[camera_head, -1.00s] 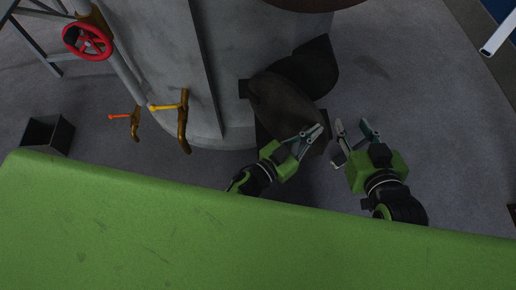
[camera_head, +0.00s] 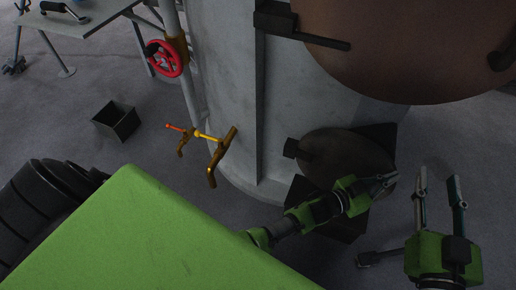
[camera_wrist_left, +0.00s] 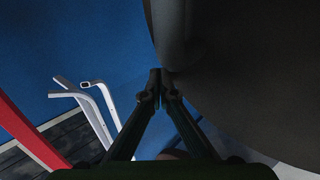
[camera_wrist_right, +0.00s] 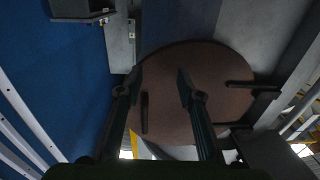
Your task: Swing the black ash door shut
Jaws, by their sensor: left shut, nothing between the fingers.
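The black ash door (camera_head: 335,158) is a dark rounded panel low on the grey cylinder (camera_head: 230,95). How far it stands open is hard to tell. My left gripper (camera_head: 386,183) is shut and empty, its tips at the door's right edge in the head view. Contact cannot be told. In the left wrist view, a dark surface (camera_wrist_left: 255,65), seemingly the door, fills the right side, with a curved dark bar (camera_wrist_left: 172,35) just beyond the left gripper's closed tips (camera_wrist_left: 160,75). My right gripper (camera_head: 438,185) is open and empty, to the right of the door.
A large brown round door (camera_head: 410,45) hangs above and shows in the right wrist view (camera_wrist_right: 195,95). Brass valves (camera_head: 218,155) and a red wheel (camera_head: 165,58) are at left. A dark bin (camera_head: 116,121) stands on the floor. A green surface (camera_head: 140,240) fills the foreground.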

